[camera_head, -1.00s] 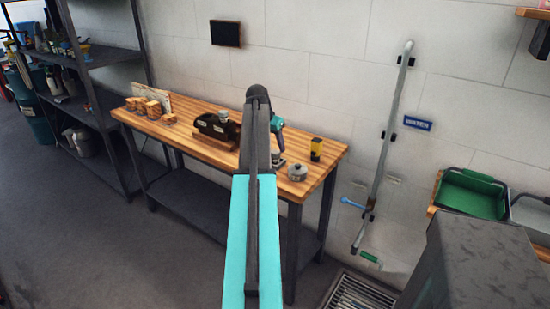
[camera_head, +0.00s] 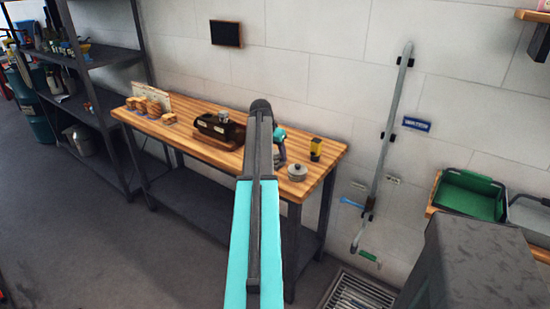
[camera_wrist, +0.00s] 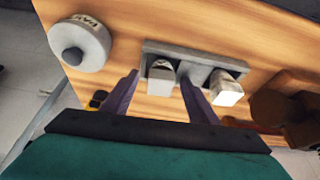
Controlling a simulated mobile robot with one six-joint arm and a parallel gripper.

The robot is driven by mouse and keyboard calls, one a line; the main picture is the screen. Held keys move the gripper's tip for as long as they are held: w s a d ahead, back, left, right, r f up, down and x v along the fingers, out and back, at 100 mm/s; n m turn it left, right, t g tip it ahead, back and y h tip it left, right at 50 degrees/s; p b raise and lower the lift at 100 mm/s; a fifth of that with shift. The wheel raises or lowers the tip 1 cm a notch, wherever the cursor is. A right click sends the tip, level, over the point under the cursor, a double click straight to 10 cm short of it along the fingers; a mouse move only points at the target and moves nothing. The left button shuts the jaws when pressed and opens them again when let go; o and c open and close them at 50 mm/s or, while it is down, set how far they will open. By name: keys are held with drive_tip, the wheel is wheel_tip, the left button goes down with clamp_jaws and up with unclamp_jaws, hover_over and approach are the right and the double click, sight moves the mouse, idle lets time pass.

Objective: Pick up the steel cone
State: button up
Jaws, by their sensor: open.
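In the wrist view, a grey steel holder (camera_wrist: 195,54) sits on the wooden bench. Two shiny, tapered steel pieces stand in it, a left one (camera_wrist: 161,82) and a right one (camera_wrist: 227,90). I cannot tell for sure which is the steel cone. My gripper (camera_wrist: 159,79) is open, with its two purple fingers pointing down at the holder. The left piece shows between the fingertips; the right piece is just outside the right finger. I cannot tell whether the fingers touch anything.
A round, pale lidded object (camera_head: 297,172) stands near the front edge of the workbench (camera_head: 318,183). A yellow and black item (camera_head: 315,149) is behind it. A dark machine (camera_head: 215,130) and wooden blocks (camera_head: 153,107) stand to the left. A green tray (camera_head: 472,196) is at right.

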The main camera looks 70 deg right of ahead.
sight(275, 152)
idle(0.3)
drive_tip(key=c, duration=1.3)
drive_tip(key=shift+r, duration=0.2)
drive_tip(key=shift+r+b, duration=0.5)
drive_tip(key=shift+r, duration=1)
drive_tip(key=s+a, duration=0.1)
drive_tip(key=a, duration=0.4)
drive_tip(key=s+a+r+b, duration=0.1)
drive_tip(key=s+a, duration=0.1)
drive_tip(key=a, duration=0.3)
drive_tip(key=s+a+b, duration=0.1)
drive_tip(key=s+a, duration=0.1)
drive_tip(key=a, duration=0.3)
drive_tip(key=shift+s+r, duration=0.25)
drive_tip(key=shift+r, duration=0.1)
drive_tip(key=shift+w, duration=0.1)
